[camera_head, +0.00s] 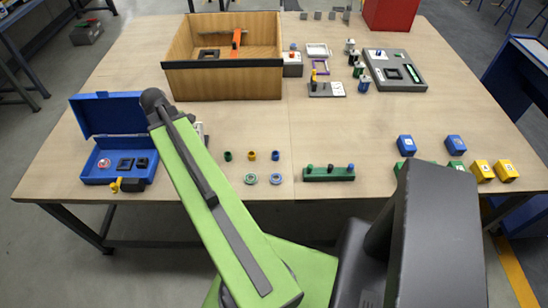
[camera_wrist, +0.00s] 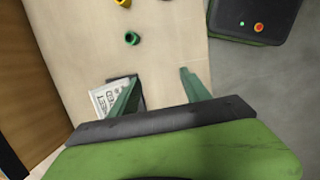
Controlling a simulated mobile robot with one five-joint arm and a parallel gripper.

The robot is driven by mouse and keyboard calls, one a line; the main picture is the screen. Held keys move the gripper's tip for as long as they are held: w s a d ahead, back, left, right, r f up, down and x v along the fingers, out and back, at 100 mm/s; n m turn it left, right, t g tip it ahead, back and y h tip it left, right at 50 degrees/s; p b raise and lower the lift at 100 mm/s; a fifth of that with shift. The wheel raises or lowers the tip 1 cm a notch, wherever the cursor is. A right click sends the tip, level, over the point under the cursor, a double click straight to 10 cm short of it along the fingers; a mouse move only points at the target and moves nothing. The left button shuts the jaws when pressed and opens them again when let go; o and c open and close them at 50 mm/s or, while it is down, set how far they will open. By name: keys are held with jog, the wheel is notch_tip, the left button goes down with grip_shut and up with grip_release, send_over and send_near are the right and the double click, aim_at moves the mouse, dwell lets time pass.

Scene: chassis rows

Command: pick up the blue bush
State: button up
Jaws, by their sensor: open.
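The blue bush (camera_head: 275,155) is a small upright ring on the table, at the right end of a short row with a yellow bush (camera_head: 252,155) and a green bush (camera_head: 228,155). In the wrist view I see the green bush (camera_wrist: 132,38) and part of the yellow bush (camera_wrist: 123,3) at the top edge; the blue bush is not in that view. My gripper (camera_wrist: 158,76) is open and empty, its two green fingers apart over the table with the green bush beyond their tips. In the head view my arm hides the gripper, left of the row.
Two flat rings (camera_head: 263,179) lie in front of the row. A green rack (camera_head: 329,174) with pegs stands to the right. An open blue case (camera_head: 106,181) is at the left, a wooden box (camera_head: 223,84) behind. A white card (camera_wrist: 104,98) lies beside the left finger.

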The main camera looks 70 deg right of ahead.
jog(key=s+d+n+g, duration=0.1)
jog(key=s+d+n, duration=0.1)
jog(key=s+d, duration=1)
jog(key=g, duration=0.1)
send_near(275, 154)
jog(key=shift+n, duration=0.4)
jog(key=b+x, duration=0.2)
jog(key=b, duration=0.4)
jog(key=b+x, duration=0.2)
jog(key=b, duration=0.4)
jog(key=shift+w+d, duration=0.15)
jog(key=shift+d, duration=0.05)
jog(key=shift+f, duration=0.1)
jog(key=b+x, duration=0.5)
jog(key=shift+a+f, duration=0.1)
jog(key=shift+f, duration=0.05)
jog(key=shift+c, duration=0.4)
grip_shut()
